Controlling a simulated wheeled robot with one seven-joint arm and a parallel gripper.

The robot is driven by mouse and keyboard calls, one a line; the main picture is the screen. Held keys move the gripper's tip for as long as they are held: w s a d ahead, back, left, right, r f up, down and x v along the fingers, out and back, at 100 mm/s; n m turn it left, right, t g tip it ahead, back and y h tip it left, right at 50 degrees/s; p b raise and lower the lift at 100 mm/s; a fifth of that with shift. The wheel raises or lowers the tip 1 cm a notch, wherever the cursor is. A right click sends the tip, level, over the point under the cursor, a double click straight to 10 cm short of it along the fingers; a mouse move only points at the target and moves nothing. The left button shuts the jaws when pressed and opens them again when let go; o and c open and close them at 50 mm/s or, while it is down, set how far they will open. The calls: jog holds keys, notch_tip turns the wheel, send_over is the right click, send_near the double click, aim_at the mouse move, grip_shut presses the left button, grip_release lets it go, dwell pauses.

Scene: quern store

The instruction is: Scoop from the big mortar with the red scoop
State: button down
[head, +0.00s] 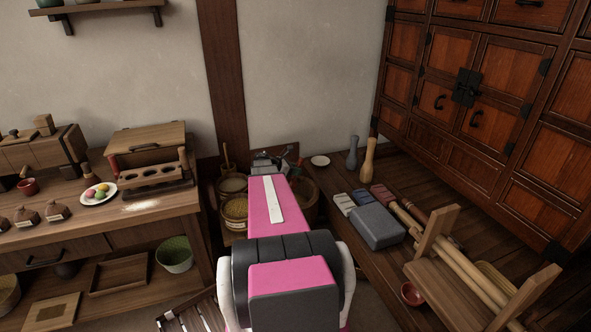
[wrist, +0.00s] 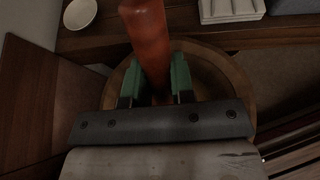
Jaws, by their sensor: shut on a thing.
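My gripper (wrist: 155,80) is shut on the red scoop (wrist: 147,38), whose red-brown handle stands between the green fingers in the wrist view. The scoop's lower end is hidden by the gripper. Below it is a wide round wooden vessel (wrist: 232,75), which looks like the big mortar; its contents cannot be made out. In the head view this vessel (head: 313,207) is mostly hidden behind my pink arm, and my gripper (head: 272,160) shows small above it. Whether the scoop touches the vessel or its contents cannot be told.
Two tubs, one of yellow grain (head: 235,208), stand left of my arm. A left table (head: 150,213) holds a plate of coloured balls and a rack.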

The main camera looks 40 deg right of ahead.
jog(key=shift+f, duration=4.9)
jog(key=shift+w+a, duration=0.2)
jog(key=shift+a, duration=0.65)
jog(key=shift+w+a, duration=0.2)
jog(key=shift+a, duration=0.6)
jog(key=s+d+r+t+y, duration=0.1)
jog(key=d+r+t+y, duration=0.2)
jog(key=y, duration=0.9)
jog(key=shift+s+d+r, duration=0.15)
jog(key=shift+d+r, duration=0.9)
jog(key=shift+r, duration=0.65)
